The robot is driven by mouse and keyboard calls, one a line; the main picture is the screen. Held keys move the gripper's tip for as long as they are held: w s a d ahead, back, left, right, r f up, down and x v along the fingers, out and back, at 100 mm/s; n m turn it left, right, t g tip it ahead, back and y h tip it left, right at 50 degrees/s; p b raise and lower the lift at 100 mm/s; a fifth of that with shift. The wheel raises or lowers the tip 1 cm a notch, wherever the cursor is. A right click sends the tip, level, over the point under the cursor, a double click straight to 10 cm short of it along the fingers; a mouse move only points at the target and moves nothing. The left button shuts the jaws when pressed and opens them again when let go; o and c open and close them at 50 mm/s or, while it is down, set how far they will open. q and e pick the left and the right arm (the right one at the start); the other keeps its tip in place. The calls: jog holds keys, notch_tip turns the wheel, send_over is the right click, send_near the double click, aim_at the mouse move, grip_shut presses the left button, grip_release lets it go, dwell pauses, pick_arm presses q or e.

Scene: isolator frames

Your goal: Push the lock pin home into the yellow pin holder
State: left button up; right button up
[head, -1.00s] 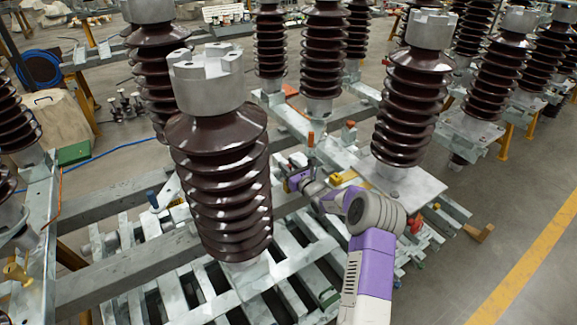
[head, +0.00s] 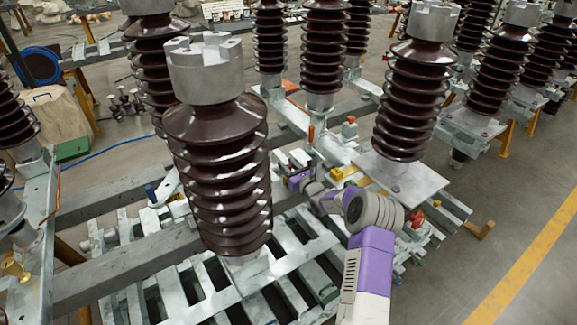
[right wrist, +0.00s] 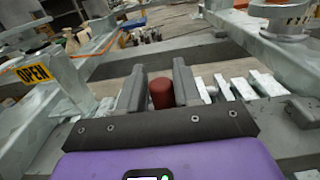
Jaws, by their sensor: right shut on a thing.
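My right gripper (head: 298,177) is at the end of the purple and white arm, low over the metal frame behind the large front insulator. In the right wrist view its two dark fingers (right wrist: 158,88) stand on either side of a red-brown cylinder, which looks like the lock pin (right wrist: 161,93), and are shut on it. The pin's lower part is hidden behind the gripper body. A small yellow block (head: 340,174), possibly the pin holder, is just right of the gripper in the head view. I cannot tell whether the pin touches it. My left gripper is not in view.
A large brown insulator (head: 218,165) stands close left of my right arm. Another insulator (head: 412,100) on a pale plate (head: 425,178) stands to the right. Metal beams (head: 125,260) and slats lie below. A yellow OPEN sign (right wrist: 33,73) shows in the right wrist view.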

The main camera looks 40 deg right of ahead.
jog(key=shift+f, duration=0.2)
jog(key=o, duration=1.2)
jog(key=shift+c, duration=0.2)
jog(key=shift+s, duration=0.15)
jog(key=s+p, duration=0.2)
jog(key=s, duration=0.5)
jog(key=shift+s+a, duration=0.15)
jog(key=shift+a, duration=0.3)
